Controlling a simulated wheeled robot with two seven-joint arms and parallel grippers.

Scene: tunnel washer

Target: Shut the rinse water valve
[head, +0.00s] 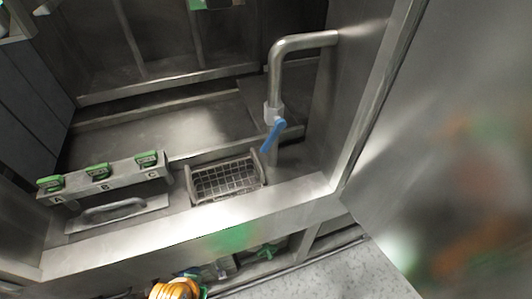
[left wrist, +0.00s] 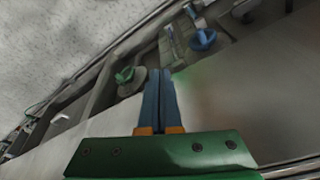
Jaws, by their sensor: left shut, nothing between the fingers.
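A valve with a blue lever (head: 273,135) sits on a steel pipe (head: 276,80) in the head view. Its lever slants down and left from a light grey body. Below the counter edge are a green handle (head: 266,250) and a small blue part (head: 188,273). The left wrist view shows a blue handle (left wrist: 203,39) and a green handle (left wrist: 125,76). No label shows which one is for rinse water. My left gripper (left wrist: 160,72) is shut and empty, its blue fingers together near the green handle in the picture. My right gripper is not in view.
A wire basket (head: 226,180) stands in the counter below the pipe. A rack (head: 102,181) with several green-topped items, lettered, is at left. A steel front ledge (head: 190,229) runs above the low handles. A large panel (head: 455,130) fills the right. Speckled floor (head: 335,275) is clear.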

